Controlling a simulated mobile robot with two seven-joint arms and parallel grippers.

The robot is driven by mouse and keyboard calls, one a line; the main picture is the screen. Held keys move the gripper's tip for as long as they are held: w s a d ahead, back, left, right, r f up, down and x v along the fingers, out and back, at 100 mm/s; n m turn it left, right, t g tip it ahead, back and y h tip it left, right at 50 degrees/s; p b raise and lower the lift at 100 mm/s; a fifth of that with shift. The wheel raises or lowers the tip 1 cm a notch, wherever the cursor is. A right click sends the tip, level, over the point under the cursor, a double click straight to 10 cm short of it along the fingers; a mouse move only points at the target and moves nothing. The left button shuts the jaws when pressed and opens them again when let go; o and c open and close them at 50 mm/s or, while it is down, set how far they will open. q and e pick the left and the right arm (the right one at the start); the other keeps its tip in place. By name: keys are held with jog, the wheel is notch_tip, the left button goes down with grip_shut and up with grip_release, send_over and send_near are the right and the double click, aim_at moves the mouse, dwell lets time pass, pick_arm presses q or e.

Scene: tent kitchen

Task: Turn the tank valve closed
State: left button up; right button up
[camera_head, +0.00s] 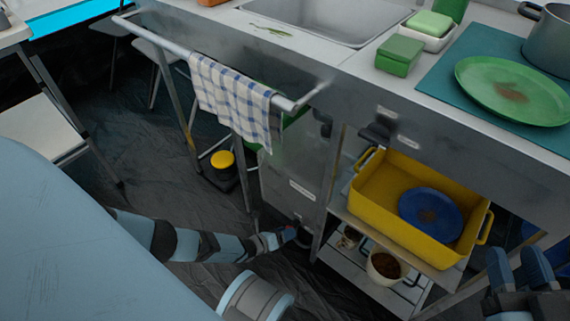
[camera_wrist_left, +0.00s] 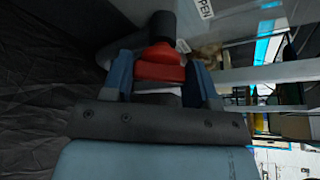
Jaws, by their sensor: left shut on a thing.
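The red valve handle (camera_wrist_left: 160,66) sits between the two blue fingers of my left gripper (camera_wrist_left: 162,84) in the left wrist view. The gripper is shut on it. A dark cylindrical part (camera_wrist_left: 162,26) stands just beyond the handle. In the head view my left gripper (camera_head: 284,236) reaches low under the counter, at the foot of a grey panel (camera_head: 290,185). The fingers and a bit of red show there, but most of the valve is hidden or too small to make out. My right gripper (camera_head: 519,270) is at the lower right, with its blue fingers apart and nothing visible between them.
A white label ending in "PEN" (camera_wrist_left: 206,8) is on the surface near the valve. Right of the panel, a shelf holds a yellow tray (camera_head: 378,205) with a blue plate (camera_head: 431,214). A pot (camera_head: 387,266) stands below. A checked towel (camera_head: 232,100) hangs from the counter rail.

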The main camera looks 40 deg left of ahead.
pick_arm(q)
jog(key=m+y, duration=0.2)
jog(key=m, duration=0.1)
jog(key=m+y+p, duration=0.1)
jog(key=m+y, duration=0.1)
jog(key=m, duration=0.1)
jog(key=shift+d+r+g, duration=0.1)
jog(key=shift+d+g, duration=0.05)
jog(key=shift+g, duration=0.15)
pick_arm(e)
jog(key=shift+s+a+f+m+g, duration=0.2)
jog(key=shift+s+m+g, duration=0.1)
jog(key=shift+m, duration=0.2)
pick_arm(q)
jog(key=shift+m+y, duration=0.3)
pick_arm(e)
jog(key=shift+r, duration=0.1)
pick_arm(q)
jog(key=o, duration=0.9)
pick_arm(e)
jog(key=shift+r, duration=0.1)
